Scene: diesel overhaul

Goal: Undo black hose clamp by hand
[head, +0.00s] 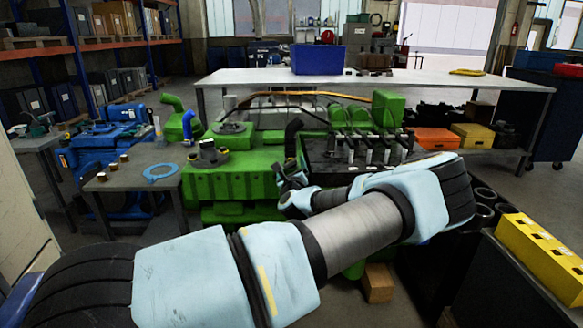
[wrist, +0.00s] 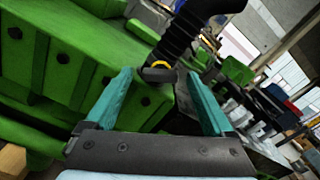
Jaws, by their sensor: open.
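A ribbed black hose (wrist: 182,38) rises from the green engine block (wrist: 75,65) in the wrist view. At its lower end is the black hose clamp (wrist: 158,74), with a yellow band at its upper edge. My gripper (wrist: 157,78) is open, its two teal fingers on either side of the clamp in the picture. I cannot tell whether either finger touches it. In the head view the black hose (head: 293,136) stands at the middle of the green engine (head: 230,182), just above my gripper (head: 288,180). The clamp is too small to make out there.
A side table (head: 132,182) at the left holds a blue ring (head: 160,172) and small copper-coloured parts. A white-topped bench (head: 430,82) with a blue bin (head: 319,60) stands behind the engine. A yellow block (head: 540,255) is at the right. My arm crosses the foreground.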

